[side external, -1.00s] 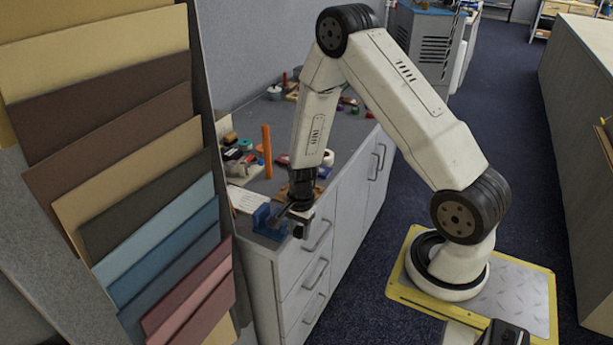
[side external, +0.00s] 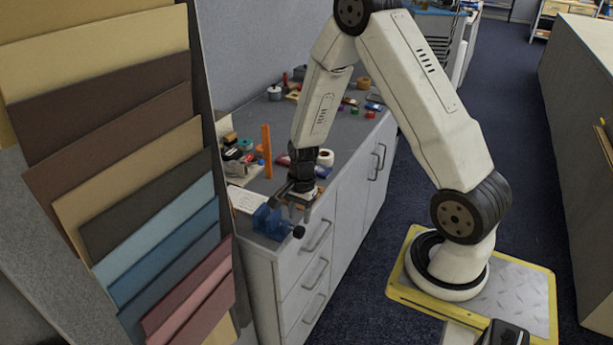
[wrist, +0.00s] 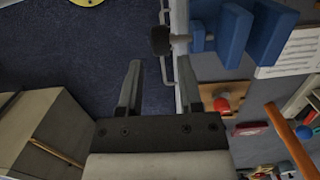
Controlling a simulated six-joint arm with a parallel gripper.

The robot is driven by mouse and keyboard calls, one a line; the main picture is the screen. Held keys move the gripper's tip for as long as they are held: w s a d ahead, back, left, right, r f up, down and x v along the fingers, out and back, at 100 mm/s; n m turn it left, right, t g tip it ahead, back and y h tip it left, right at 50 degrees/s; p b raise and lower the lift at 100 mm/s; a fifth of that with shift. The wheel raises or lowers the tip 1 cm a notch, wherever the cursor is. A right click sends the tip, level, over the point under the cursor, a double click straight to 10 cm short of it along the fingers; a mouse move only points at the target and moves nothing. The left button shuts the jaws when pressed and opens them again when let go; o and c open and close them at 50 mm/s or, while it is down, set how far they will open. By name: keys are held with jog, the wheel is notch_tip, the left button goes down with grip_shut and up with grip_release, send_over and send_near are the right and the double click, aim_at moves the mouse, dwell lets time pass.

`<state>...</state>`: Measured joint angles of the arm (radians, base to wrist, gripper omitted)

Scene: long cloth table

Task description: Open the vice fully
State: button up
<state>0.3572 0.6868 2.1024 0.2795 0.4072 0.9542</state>
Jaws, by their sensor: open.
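The blue vice (side external: 266,224) sits at the near corner of the bench top. Its dark handle knob (side external: 298,232) sticks out past the bench's front edge. In the wrist view, the vice (wrist: 234,34) is at the top right and the knob (wrist: 160,40) is at the top middle. My gripper (wrist: 172,80) shows there with its two fingers apart and nothing between them. The knob lies beyond the fingertips.
An orange upright rod (side external: 267,150), a white roll (side external: 325,157) and several small items stand farther back on the bench (side external: 345,135). A white paper (side external: 243,200) lies beside the vice. A panel of colour samples (side external: 130,190) stands at the left.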

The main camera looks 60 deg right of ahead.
aim_at(300, 227)
jog(key=shift+d+r, duration=0.15)
jog(key=shift+r, duration=1.05)
jog(key=shift+d, duration=0.1)
jog(key=d+y, duration=0.2)
jog(key=y, duration=0.1)
jog(key=shift+d+f, duration=0.1)
jog(key=shift+f, duration=0.15)
jog(key=shift+f, duration=0.15)
jog(key=shift+x, duration=3.8)
